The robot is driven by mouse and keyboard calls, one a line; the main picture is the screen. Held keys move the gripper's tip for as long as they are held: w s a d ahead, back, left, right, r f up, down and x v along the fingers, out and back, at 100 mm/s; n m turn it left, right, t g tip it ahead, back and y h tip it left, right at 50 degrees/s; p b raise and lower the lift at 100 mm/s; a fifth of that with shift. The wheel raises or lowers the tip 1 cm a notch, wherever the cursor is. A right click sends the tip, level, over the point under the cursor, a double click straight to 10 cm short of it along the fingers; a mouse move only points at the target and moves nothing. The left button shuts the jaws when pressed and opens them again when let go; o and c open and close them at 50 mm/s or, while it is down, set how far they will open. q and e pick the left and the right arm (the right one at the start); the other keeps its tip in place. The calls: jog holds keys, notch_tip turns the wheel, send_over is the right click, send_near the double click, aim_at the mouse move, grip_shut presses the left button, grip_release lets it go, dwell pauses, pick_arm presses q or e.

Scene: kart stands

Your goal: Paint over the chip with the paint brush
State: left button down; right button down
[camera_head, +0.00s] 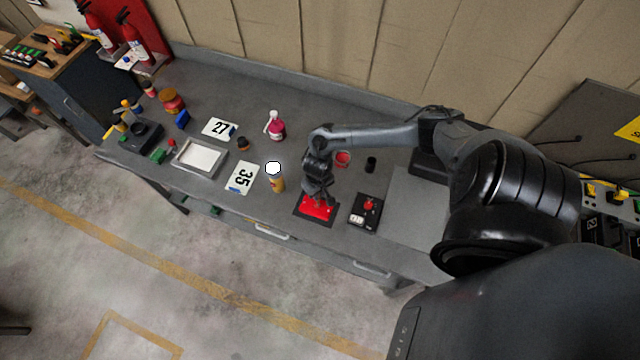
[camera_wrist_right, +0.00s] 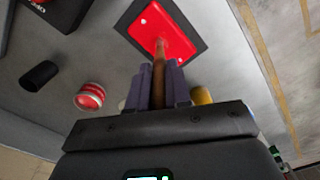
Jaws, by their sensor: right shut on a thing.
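The red panel (camera_head: 316,207) lies on a black mat near the table's front edge; it also shows in the wrist view (camera_wrist_right: 176,38). A small pale mark (camera_wrist_right: 143,20) on the panel may be the chip. My right gripper (camera_head: 319,194) is above the panel, its fingers pointing down. It is shut on the brown handle of the paint brush (camera_wrist_right: 158,76), which reaches toward the panel. The bristles are hard to make out, so I cannot tell whether they touch it. An open pot of red paint (camera_head: 343,158) stands behind the gripper. My left gripper is out of view.
A black cylinder (camera_head: 370,164) stands near the pot. A pink bottle (camera_head: 275,127) stands farther back.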

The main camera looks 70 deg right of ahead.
jog(key=shift+w, duration=1.15)
jog(key=shift+s, duration=0.15)
jog(key=shift+s, duration=0.85)
dwell(0.3)
jog(key=shift+s, duration=0.5)
jog(key=shift+w, duration=0.2)
